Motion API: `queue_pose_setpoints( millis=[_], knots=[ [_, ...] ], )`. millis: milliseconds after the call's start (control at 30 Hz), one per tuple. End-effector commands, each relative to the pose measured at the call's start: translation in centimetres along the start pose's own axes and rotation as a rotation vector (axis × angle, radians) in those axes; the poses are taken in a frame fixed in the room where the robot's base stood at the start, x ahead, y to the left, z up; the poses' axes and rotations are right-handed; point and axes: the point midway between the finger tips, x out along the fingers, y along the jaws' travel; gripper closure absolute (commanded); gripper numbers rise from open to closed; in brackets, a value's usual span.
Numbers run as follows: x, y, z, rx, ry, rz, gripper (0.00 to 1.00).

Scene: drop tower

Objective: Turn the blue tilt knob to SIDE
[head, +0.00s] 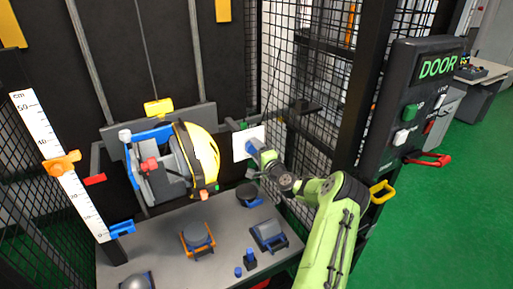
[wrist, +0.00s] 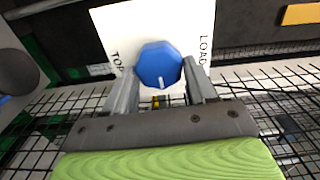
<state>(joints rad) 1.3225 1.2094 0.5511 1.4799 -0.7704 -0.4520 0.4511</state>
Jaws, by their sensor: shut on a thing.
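The blue tilt knob (wrist: 157,62) sits on a white plate (wrist: 185,20) in the wrist view. TOP is printed on the plate left of the knob and LOAD right of it; I see no SIDE label. A short white mark on the knob points towards the bottom of the wrist view, between my fingers. My gripper (wrist: 162,88) is shut on the knob, one grey finger on each side. In the head view, my gripper (head: 257,150) reaches the plate (head: 240,146) from the right, and little of the knob shows.
A yellow helmet (head: 203,158) hangs on the carriage left of the plate. A grey table (head: 155,250) with several anvils lies below. Black mesh (head: 285,75) stands beside my arm. A control box (head: 403,110) with a DOOR display is at right, above a red handle (head: 430,159).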

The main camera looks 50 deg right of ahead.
Motion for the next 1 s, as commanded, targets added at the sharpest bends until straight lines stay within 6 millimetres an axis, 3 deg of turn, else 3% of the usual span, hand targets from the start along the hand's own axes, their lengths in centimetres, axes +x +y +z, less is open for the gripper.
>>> queue_pose_setpoints(
  millis=[600,1000],
  knots=[
    [-0.07,0.24,-0.01,0.578,0.003,0.003,0.74],
    [-0.05,0.46,0.15,0.835,0.002,0.003,0.74]
  ],
)
